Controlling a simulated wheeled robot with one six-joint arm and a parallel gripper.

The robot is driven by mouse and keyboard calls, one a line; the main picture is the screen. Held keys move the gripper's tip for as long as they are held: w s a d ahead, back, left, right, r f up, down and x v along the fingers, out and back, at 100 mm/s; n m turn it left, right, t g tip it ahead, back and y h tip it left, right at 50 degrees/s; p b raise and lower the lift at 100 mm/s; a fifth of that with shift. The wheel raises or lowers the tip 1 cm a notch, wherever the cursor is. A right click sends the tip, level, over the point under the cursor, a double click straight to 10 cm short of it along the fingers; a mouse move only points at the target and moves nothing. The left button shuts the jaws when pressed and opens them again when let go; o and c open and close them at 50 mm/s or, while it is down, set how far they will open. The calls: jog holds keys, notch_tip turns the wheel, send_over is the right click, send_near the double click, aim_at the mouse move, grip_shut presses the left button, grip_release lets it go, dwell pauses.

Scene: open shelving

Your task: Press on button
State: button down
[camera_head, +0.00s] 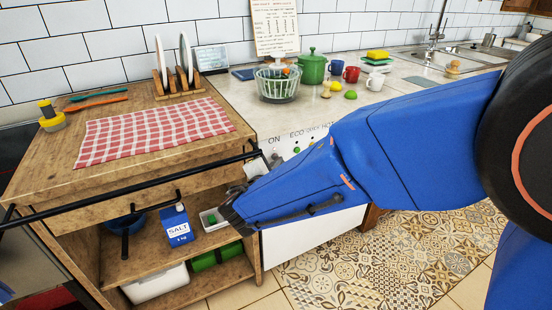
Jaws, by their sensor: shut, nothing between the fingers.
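A white panel (318,137) with the labels ON, ECO, DRY and HOT is on the appliance front under the grey counter. A small green round button (297,150) shows on it, and my blue arm hides part of the panel. A small white box (214,219) with a green spot on top stands on the wooden cart's middle shelf. I cannot tell which of these is the task's button. My gripper (229,206) is shut and empty, pointing left, close to the white box at the cart's right side. I cannot tell whether it touches anything.
The wooden cart (45,170) has a black front rail (120,185) crossing near my gripper. A blue salt box (177,227) stands left of the white box. A colander (277,84), green pot (313,67) and mugs are on the counter. Patterned floor (390,255) is free.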

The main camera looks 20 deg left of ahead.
jog(key=shift+w+a+r, duration=0.35)
jog(key=shift+a, duration=0.05)
dwell(0.8)
jog(key=shift+s+d, duration=0.1)
jog(key=shift+s, duration=0.05)
jog(key=shift+s+d+r, duration=0.2)
jog(key=shift+s+d, duration=0.25)
jog(key=shift+s+d, duration=0.15)
jog(key=s+d, duration=0.3)
jog(key=shift+s+d+f, duration=0.1)
jog(key=shift+d+f, duration=0.2)
jog(key=shift+d, duration=0.1)
dwell(0.8)
